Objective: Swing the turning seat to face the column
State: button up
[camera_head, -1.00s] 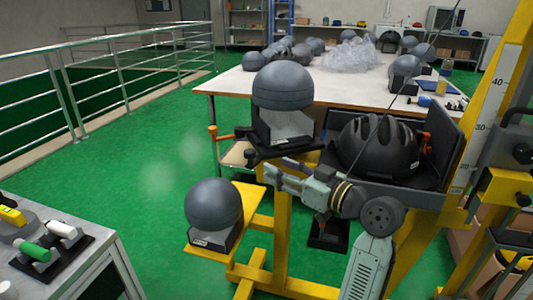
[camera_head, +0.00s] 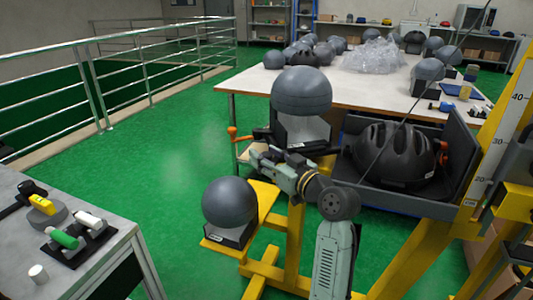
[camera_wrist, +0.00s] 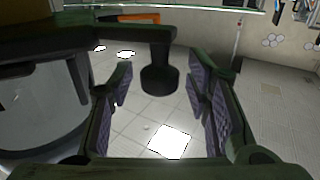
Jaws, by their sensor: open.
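The turning seat (camera_head: 293,146) is a dark support under a grey headform (camera_head: 301,92), on a yellow frame. An orange-tipped lever (camera_head: 232,132) sticks out to its left. The yellow column (camera_head: 510,110) with a number scale stands at the right. My gripper (camera_head: 257,157) is open, just below the seat's left side and close to the lever. In the wrist view, a dark knob (camera_wrist: 158,78) on a dark arm shows between my spread fingers (camera_wrist: 162,105); I cannot tell whether they touch it. An orange bar (camera_wrist: 128,18) lies beyond.
A black helmet (camera_head: 392,152) sits in a dark open holder right of the seat. A second headform (camera_head: 229,202) stands on a lower yellow arm. A grey bench (camera_head: 105,262) with tools is at the lower left. Green floor is clear between bench and railing (camera_head: 150,60).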

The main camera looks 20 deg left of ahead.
jog(key=shift+w+a, duration=0.1)
jog(key=shift+c, duration=0.4)
grip_shut()
dwell(0.5)
